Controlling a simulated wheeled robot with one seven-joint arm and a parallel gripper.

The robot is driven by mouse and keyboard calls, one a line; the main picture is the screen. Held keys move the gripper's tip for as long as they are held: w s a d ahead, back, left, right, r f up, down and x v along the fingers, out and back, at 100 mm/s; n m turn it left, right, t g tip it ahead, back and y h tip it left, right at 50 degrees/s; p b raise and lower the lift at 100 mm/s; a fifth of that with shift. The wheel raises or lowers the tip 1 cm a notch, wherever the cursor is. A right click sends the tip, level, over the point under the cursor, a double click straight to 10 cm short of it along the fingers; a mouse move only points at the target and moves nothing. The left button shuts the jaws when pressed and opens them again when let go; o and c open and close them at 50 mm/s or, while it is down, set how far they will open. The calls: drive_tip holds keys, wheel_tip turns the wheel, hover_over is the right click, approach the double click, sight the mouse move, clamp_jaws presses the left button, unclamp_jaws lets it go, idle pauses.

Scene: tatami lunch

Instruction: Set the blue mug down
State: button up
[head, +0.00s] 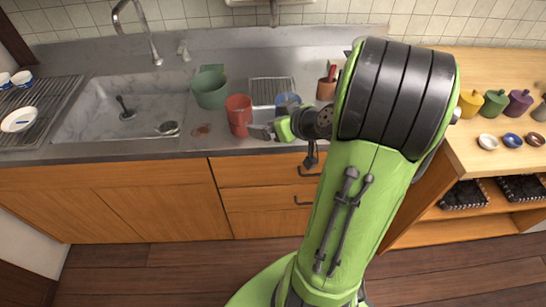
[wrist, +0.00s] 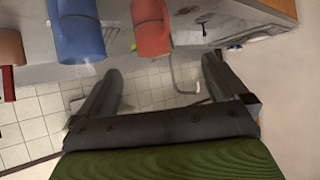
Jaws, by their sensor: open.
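The blue mug (head: 287,99) stands on the grey counter, partly hidden behind my gripper in the head view. The blue mug (wrist: 79,32) also shows at the upper left of the wrist view, cut off by the frame edge. My gripper (head: 264,131) is at the counter's front edge, just right of a red cup. In the wrist view my gripper (wrist: 160,67) has its two fingers spread wide with nothing between them. The mug is apart from the fingers there, beyond the left one.
The red cup (head: 239,112) and a green pot (head: 210,89) stand left of my gripper, beside the sink (head: 85,110). A wire rack (head: 272,86) and a brown utensil pot (head: 326,88) are behind. A wooden counter (head: 500,165) with small pots and bowls is at right.

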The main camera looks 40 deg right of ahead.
drive_tip(key=s+a+r+n+g, duration=0.15)
drive_tip(key=s+a, duration=0.25)
drive_tip(key=a, duration=0.4)
drive_tip(key=s+a+r+n+g, duration=0.1)
drive_tip(key=s+a+r+g, duration=0.2)
drive_tip(key=a, duration=0.6)
drive_tip(key=s+m+g, duration=0.1)
drive_tip(key=s+m, duration=0.2)
drive_tip(key=s, duration=0.7)
drive_tip(key=shift+s+a+r+h, duration=0.15)
drive_tip(key=shift+a+r+h, duration=0.2)
drive_tip(key=shift+r+h, duration=0.1)
wheel_tip(320, 180, up, 5)
drive_tip(key=p, duration=0.5)
drive_tip(key=shift+r, duration=0.1)
